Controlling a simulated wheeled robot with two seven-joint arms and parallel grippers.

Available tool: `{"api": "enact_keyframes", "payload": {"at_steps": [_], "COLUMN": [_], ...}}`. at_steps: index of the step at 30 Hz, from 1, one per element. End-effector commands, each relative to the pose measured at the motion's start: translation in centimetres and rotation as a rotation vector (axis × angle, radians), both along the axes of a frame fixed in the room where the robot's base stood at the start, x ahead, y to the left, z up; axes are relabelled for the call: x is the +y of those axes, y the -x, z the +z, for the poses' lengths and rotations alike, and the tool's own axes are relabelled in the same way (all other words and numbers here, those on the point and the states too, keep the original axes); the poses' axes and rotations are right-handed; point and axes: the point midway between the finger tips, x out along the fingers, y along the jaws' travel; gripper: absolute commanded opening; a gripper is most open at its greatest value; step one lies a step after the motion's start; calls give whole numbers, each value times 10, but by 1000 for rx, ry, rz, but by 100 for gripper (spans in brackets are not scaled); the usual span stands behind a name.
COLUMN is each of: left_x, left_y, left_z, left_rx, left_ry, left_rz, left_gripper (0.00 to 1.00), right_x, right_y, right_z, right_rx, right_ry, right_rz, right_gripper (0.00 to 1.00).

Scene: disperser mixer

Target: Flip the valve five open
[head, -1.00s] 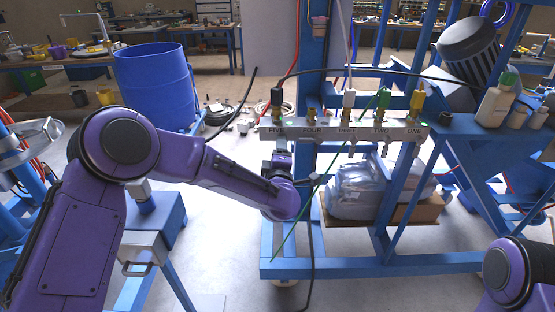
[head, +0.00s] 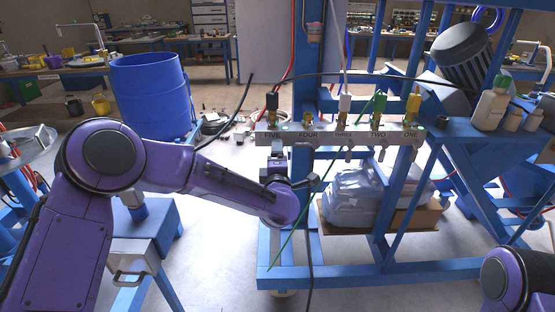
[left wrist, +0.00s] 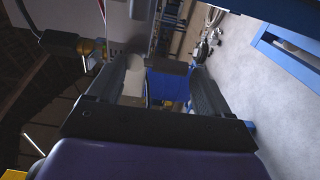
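The grey valve panel (head: 325,138) has labels from FIVE on the left to ONE on the right. Valve five's label (head: 272,136) and the black connector (head: 272,102) above it are visible. Its handle cannot be made out clearly in the head view. My left gripper (head: 278,152) is just below the FIVE label. In the left wrist view its two fingers (left wrist: 163,80) are apart. A dark grey piece (left wrist: 173,67) shows between the fingertips; I cannot tell whether they touch it. My right gripper is out of view.
A blue frame (head: 380,262) carries the panel. A blue barrel (head: 150,95) stands at the left. A green hose (head: 302,226) and black cable (head: 311,260) hang near my left wrist. Bottles (head: 491,106) stand on the right shelf. Wrapped bags (head: 352,195) lie below.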

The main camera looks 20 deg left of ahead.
Motion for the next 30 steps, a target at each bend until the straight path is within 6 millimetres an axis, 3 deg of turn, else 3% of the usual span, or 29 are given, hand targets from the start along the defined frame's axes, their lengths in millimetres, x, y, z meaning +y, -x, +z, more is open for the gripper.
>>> {"api": "enact_keyframes", "payload": {"at_steps": [11,22,30], "left_x": [-2,-25,-29], "left_y": [6,83,101], "left_z": [0,-1,0], "left_rx": [0,0,0], "left_ry": [-2,-2,-1], "left_rz": [-1,-3,0], "left_gripper": [87,87,87], "right_x": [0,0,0], "right_y": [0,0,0], "right_z": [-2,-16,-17], "right_rx": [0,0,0], "right_ry": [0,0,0], "right_rz": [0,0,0], "right_gripper": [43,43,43]}}
